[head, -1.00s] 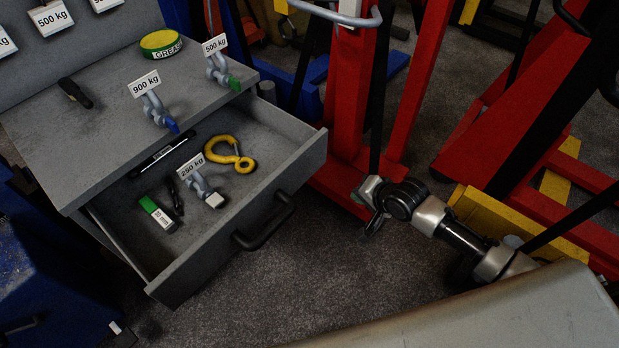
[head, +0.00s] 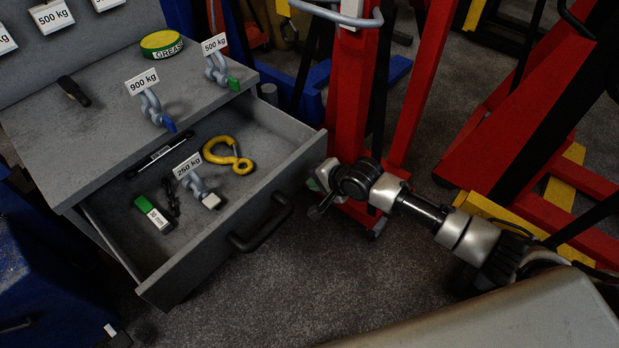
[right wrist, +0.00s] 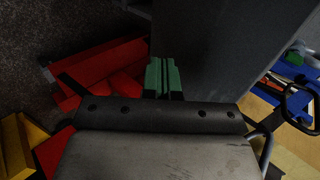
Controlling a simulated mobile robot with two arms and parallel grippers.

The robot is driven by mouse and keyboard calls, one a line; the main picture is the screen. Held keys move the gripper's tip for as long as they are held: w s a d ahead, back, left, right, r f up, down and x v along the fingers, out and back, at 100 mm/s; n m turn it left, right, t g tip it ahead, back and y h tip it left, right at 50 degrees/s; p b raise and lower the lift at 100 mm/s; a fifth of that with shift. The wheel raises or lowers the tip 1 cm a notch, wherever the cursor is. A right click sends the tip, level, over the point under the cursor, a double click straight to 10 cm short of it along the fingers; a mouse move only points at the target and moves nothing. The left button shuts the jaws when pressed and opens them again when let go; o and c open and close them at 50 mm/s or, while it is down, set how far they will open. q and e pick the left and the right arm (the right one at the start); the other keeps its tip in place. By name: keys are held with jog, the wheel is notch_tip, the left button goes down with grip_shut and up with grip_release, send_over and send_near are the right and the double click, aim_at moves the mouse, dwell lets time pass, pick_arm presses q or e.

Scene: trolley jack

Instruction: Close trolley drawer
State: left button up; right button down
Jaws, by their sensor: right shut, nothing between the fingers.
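The grey trolley drawer (head: 232,246) stands pulled well out below the grey trolley top (head: 105,135) in the head view. Its black handle (head: 262,226) is on the drawer front. My right gripper (head: 315,201) is shut and empty, just right of the drawer front and close to the handle's right end. I see no contact with the drawer. In the right wrist view its green fingertips (right wrist: 163,76) are together, beside a large grey panel (right wrist: 225,45); I cannot tell which part of the trolley that is. My left gripper is out of view.
The drawer holds a yellow hook (head: 228,155), a shackle tagged 250 kg (head: 200,190) and a green-and-white box (head: 153,214). Red lifting equipment (head: 350,100) is behind my gripper. Floor (head: 310,280) before the drawer is clear.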

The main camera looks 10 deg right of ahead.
jog(key=shift+w+a, duration=0.65)
jog(key=shift+w, duration=0.15)
